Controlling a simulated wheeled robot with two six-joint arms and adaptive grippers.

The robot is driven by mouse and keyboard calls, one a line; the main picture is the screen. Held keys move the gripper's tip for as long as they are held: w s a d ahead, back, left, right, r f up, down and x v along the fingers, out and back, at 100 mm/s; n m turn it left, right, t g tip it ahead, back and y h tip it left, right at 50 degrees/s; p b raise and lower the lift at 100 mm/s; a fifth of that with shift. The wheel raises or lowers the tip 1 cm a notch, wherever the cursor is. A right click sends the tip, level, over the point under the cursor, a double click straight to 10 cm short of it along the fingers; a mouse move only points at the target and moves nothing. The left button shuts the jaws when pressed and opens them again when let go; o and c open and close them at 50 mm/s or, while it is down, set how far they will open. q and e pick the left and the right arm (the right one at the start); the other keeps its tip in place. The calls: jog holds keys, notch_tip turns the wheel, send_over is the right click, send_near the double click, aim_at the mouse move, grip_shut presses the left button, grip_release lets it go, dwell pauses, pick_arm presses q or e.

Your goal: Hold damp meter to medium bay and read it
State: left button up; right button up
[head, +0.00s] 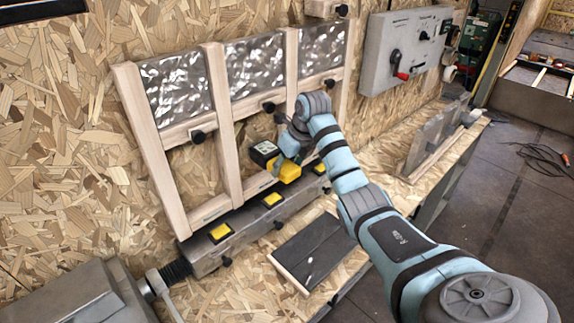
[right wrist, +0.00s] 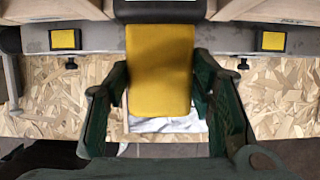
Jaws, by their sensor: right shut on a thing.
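The damp meter (head: 286,172) has a yellow body and a dark head with a small green face. My right gripper (head: 296,155) is shut on its yellow body. In the right wrist view the yellow body (right wrist: 160,70) sits between the two green fingers, with its dark head (right wrist: 160,11) pointing away from me toward the wall. The wooden frame (head: 215,125) has three bays with crumpled foil panels above. The meter is in front of the frame's lower part, around the middle and right bays; I cannot tell whether it touches. Bay labels are too small to read. My left gripper is out of view.
A grey rail (head: 200,258) with several yellow pads (head: 220,232) and black knobs runs below the frame. A dark board (head: 312,252) lies on the bench in front. A grey control box (head: 405,48) with a red handle hangs at right. A grey machine (head: 80,295) fills the lower left.

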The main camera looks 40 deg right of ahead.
jog(key=shift+p, duration=0.35)
dwell(0.4)
jog(key=shift+s+d+p, duration=0.1)
jog(key=shift+s+p, duration=0.25)
jog(key=s, duration=0.9)
jog(key=shift+d, duration=0.35)
